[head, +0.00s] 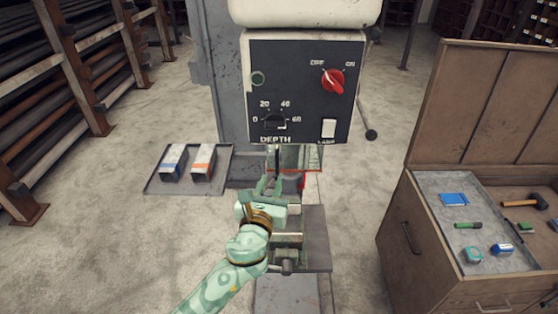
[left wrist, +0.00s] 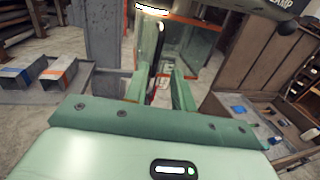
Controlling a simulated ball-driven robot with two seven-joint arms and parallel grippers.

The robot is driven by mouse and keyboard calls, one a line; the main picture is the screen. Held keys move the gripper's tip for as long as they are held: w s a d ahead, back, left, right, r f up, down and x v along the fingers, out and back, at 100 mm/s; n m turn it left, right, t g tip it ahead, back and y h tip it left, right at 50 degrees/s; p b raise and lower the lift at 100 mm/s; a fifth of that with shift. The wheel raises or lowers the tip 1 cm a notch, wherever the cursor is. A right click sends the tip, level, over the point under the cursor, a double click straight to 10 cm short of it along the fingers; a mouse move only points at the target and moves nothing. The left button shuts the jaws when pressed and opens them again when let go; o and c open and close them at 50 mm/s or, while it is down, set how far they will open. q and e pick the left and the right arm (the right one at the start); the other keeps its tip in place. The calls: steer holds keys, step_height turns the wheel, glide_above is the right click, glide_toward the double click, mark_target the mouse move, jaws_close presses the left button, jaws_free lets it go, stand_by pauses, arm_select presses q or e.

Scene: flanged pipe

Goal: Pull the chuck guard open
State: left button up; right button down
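The chuck guard (head: 309,157) is a clear panel with red-orange edging, hanging below the drill press's control box. It also shows in the left wrist view (left wrist: 200,48), beyond the fingers. My left gripper (head: 269,186) is in front of and below the guard's left side, over the press table. Its two green fingers stand apart in the left wrist view (left wrist: 160,88). A dark upright bar (left wrist: 154,55) shows in line with the gap between them. I cannot tell whether the fingers touch it. My right gripper is not in view.
The control box (head: 300,90) with a red knob (head: 333,81) is just above the gripper. A vise (head: 287,254) is below. A grey tray (head: 155,184) with two boxes lies left. A wooden cabinet (head: 400,235) with tools stands right.

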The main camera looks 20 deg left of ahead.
mark_target(277, 163)
arm_select(q)
steer(key=w, duration=0.6)
steer(key=w+a+b, duration=0.1)
steer(key=w, duration=0.2)
steer(key=shift+w, duration=0.2)
jaws_close()
